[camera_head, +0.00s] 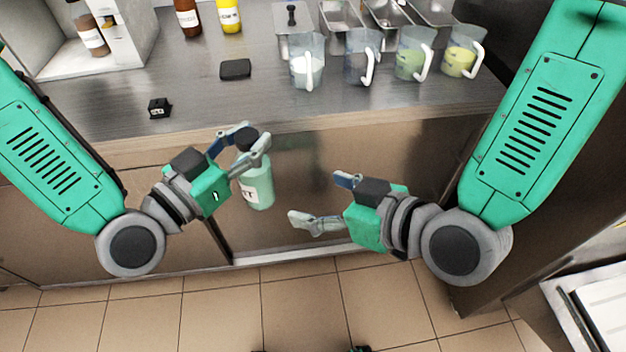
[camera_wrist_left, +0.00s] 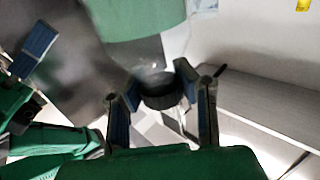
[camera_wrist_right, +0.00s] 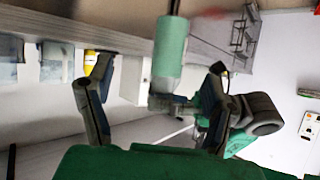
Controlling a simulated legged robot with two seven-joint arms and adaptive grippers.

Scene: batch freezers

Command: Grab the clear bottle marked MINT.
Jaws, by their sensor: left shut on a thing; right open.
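The clear bottle (camera_head: 258,187) holds pale green contents, has a black cap and a white label that is only partly readable. My left gripper (camera_head: 248,143) is shut on it at the cap end and holds it in the air in front of the counter. In the left wrist view the black cap (camera_wrist_left: 160,92) sits between the fingers, with the green body (camera_wrist_left: 135,20) beyond. My right gripper (camera_head: 322,200) is open and empty, to the right of the bottle and apart from it. The bottle (camera_wrist_right: 171,48) also shows beyond the open fingers in the right wrist view.
The steel counter (camera_head: 200,95) runs behind the grippers. Several clear jugs with handles (camera_head: 307,70) stand at its back right, near metal pans (camera_head: 340,15). A brown bottle (camera_head: 188,18) and a yellow bottle (camera_head: 229,15) stand behind. A dark flat pad (camera_head: 235,69) and small black box (camera_head: 159,107) lie on the counter.

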